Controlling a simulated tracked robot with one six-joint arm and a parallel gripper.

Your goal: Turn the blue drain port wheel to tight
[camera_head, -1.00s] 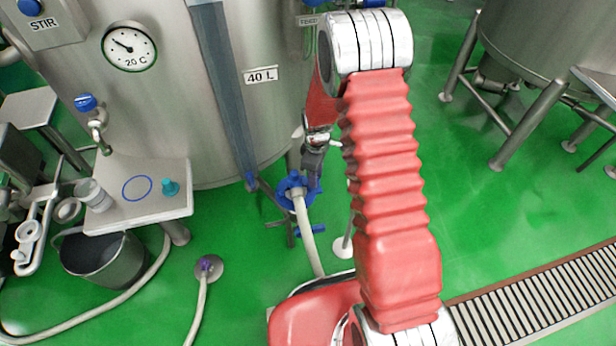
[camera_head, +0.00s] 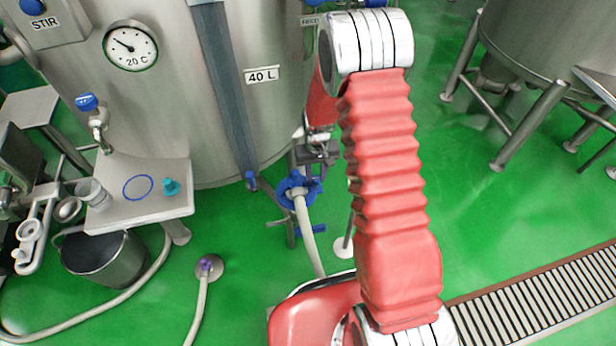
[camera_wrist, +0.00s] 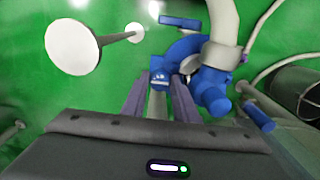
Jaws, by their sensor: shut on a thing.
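The blue drain port wheel (camera_head: 290,194) sits low at the front of the steel tank, with a pale hose leaving its middle. In the wrist view the wheel (camera_wrist: 212,92) shows as a blue ring with thick lugs around the hose end. My gripper (camera_head: 316,178) reaches down to the wheel's upper right side. In the wrist view the two fingers of my gripper (camera_wrist: 160,84) stand on either side of one blue lug and are shut on it. My arm crosses the head view just right of the wheel. I see no mark showing how tight the wheel is.
A blue lever handle (camera_head: 311,230) sits below the wheel. A steel shelf (camera_head: 140,215) with a cup and a teal knob is at the left, above a bucket (camera_head: 120,262). A floor grate (camera_head: 540,300) lies at lower right.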

